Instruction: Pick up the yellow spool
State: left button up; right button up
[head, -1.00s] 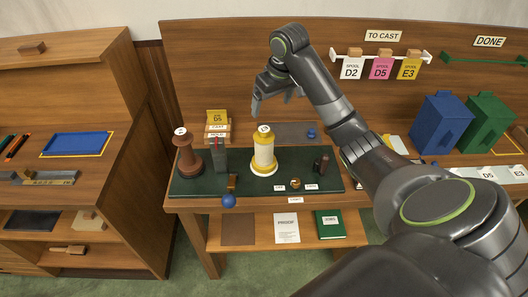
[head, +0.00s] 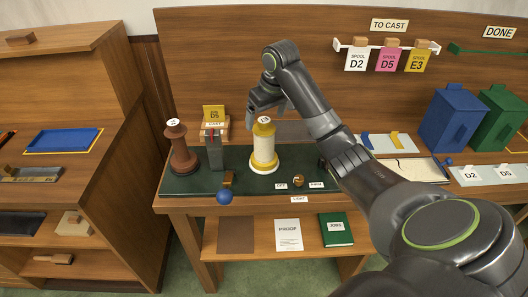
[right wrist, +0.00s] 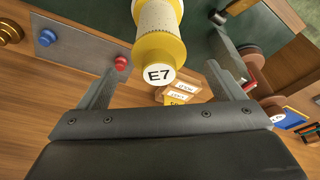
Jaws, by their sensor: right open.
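The yellow spool (head: 263,146) stands upright on the dark green mat (head: 200,182) on the bench. It has a yellow top, a pale wound middle and a white base. My right gripper (head: 268,108) is just above and behind its top in the head view. In the right wrist view the spool (right wrist: 158,45) shows its end label "E7" between the two open fingers of my gripper (right wrist: 165,88), which do not touch it. My left gripper is not in view.
A brown spool (head: 181,148) and a grey upright block (head: 214,152) stand left of the yellow spool. A blue ball (head: 224,197) sits at the bench's front edge. Blue (head: 452,118) and green (head: 497,122) boxes stand at the right.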

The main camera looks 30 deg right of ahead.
aim_at(263, 129)
jog(key=p+x, duration=0.1)
jog(key=x, duration=0.4)
jog(key=shift+f+p, duration=0.25)
jog(key=shift+p, duration=0.05)
jog(key=shift+w+f, duration=0.2)
jog(key=shift+f, duration=0.15)
jog(key=shift+d, duration=0.1)
jog(key=c, duration=1.6)
